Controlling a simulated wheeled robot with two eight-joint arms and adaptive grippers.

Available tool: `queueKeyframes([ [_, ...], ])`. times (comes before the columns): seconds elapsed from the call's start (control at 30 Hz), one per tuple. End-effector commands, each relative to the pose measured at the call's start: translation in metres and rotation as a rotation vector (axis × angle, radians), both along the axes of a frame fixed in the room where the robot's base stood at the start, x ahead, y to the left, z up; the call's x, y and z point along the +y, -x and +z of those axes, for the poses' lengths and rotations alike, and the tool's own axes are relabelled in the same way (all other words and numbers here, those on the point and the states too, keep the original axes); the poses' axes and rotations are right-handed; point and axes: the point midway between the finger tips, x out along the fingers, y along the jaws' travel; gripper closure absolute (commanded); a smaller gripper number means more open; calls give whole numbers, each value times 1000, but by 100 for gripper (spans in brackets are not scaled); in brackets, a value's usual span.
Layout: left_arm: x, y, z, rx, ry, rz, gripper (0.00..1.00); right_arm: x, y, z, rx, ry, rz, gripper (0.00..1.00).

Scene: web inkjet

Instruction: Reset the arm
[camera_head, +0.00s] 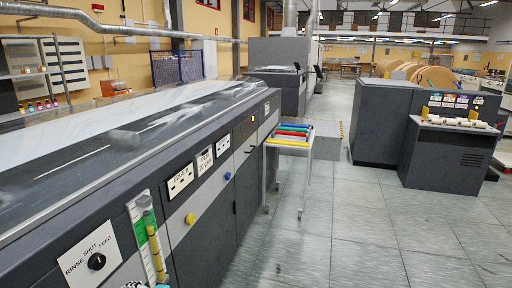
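Neither of my grippers shows clearly in the head view, and no arm can be made out. A long grey machine (218,172) fills the left and runs away from me. Its near panel has a black rotary knob (96,261) marked rinse, shut and feed. Beside the knob stand upright gauge tubes (150,238) with green and yellow parts. A yellow knob (190,218) and labelled plates are farther along.
A white stand (305,150) with coloured bars stands at the long machine's far end. Grey cabinets (383,122) and a console (447,155) stand at the right. The tiled floor (345,235) between is clear. A shelf (40,80) with small bottles is at the far left.

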Motion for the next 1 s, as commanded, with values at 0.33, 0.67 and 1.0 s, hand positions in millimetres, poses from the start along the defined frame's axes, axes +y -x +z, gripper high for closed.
queueKeyframes([
  [0.33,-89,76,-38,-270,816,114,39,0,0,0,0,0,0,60],
  [0.67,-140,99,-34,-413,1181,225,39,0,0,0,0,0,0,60],
  [1.0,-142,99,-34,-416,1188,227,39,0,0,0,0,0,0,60],
])
